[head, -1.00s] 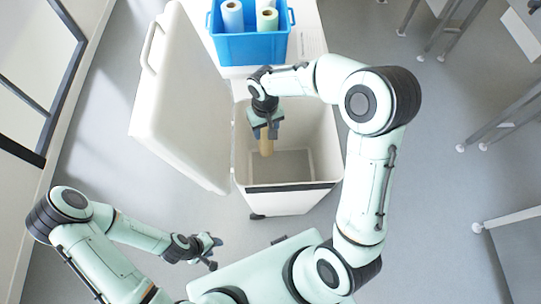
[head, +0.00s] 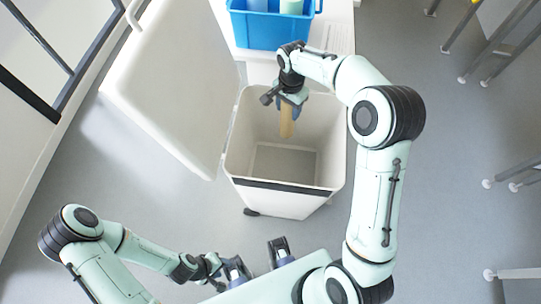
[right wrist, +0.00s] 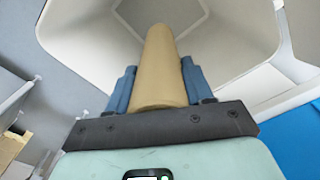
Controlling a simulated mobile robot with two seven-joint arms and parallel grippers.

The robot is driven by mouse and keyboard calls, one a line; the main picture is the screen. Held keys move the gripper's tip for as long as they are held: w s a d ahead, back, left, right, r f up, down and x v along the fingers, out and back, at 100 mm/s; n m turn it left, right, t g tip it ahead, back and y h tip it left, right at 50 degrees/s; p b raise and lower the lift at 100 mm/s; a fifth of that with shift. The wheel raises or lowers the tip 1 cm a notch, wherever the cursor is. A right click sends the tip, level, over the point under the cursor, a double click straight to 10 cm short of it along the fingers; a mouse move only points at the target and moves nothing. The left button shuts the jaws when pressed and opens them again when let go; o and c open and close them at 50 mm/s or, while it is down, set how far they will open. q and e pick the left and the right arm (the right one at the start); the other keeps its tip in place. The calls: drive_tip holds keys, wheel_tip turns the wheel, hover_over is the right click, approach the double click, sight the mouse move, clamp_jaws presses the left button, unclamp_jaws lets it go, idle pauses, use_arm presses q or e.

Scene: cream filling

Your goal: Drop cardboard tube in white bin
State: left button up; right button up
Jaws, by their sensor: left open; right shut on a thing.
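The cardboard tube (head: 287,121) is tan and hangs below my right gripper (head: 290,106), over the open mouth of the white bin. In the right wrist view the tube (right wrist: 158,65) sits between the blue fingers of the right gripper (right wrist: 157,88), which is shut on it, and it points into the bin. The white bin (head: 336,150) stands open, with its lid (head: 170,80) swung up to the left. The bin's floor looks empty. My left gripper (head: 215,268) is low at the left, away from the bin, and is open.
A blue crate (head: 268,30) with rolls in it stands on a white surface (head: 340,38) behind the bin. Table legs (head: 505,45) stand at the right. The grey floor (head: 430,200) right of the bin is clear.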

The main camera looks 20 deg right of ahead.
drive_tip(key=shift+s+f+b, duration=0.15)
drive_tip(key=shift+f+b, duration=0.3)
drive_tip(key=shift+f, duration=0.25)
use_arm(q)
drive_tip(key=shift+s+f+b, duration=0.25)
drive_tip(key=shift+f+b, duration=0.2)
drive_tip(key=shift+f, duration=0.2)
drive_tip(key=shift+s+f+b, duration=0.25)
drive_tip(key=shift+f+b, duration=0.2)
drive_tip(key=shift+f, duration=0.15)
drive_tip(key=shift+s+f+b, duration=0.25)
drive_tip(key=shift+f+b, duration=0.2)
drive_tip(key=shift+f, duration=0.2)
use_arm(e)
drive_tip(key=shift+f, duration=2)
drive_tip(key=o, duration=1.4)
drive_tip(key=shift+c, duration=0.2)
drive_tip(key=shift+r, duration=0.1)
use_arm(q)
drive_tip(key=shift+w+r+p, duration=0.3)
drive_tip(key=shift+r+p, duration=0.65)
use_arm(e)
wheel_tip(320, 180, up, 13)
drive_tip(key=shift+r, duration=0.15)
